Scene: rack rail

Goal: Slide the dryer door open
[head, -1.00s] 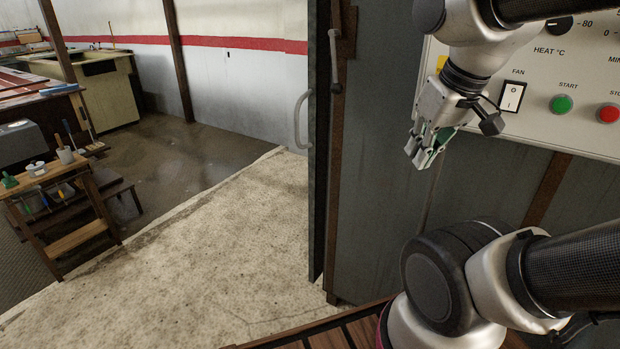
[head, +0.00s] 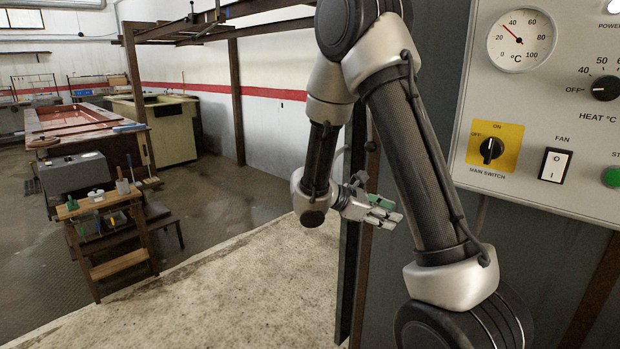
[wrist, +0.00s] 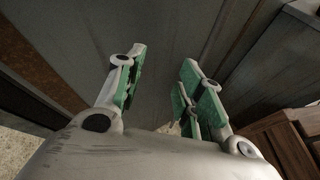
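The grey dryer (head: 545,270) stands at the right in the head view. The dark upright edge of its door (head: 349,255) shows at the dryer's left side, behind my arm. The door handle is mostly hidden by my arm. My gripper (head: 382,212), with green pads, is in front of the dryer's left edge, its fingers pointing right. In the wrist view my gripper (wrist: 163,65) is open, with nothing between its fingers and a grey panel (wrist: 165,28) beyond them. I cannot tell whether it touches the panel.
The control panel (head: 560,100) with gauge and switches is at the upper right, close to my arm. A wooden step stand (head: 108,270) with small tools is at the left. The pale floor (head: 230,290) left of the dryer is clear.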

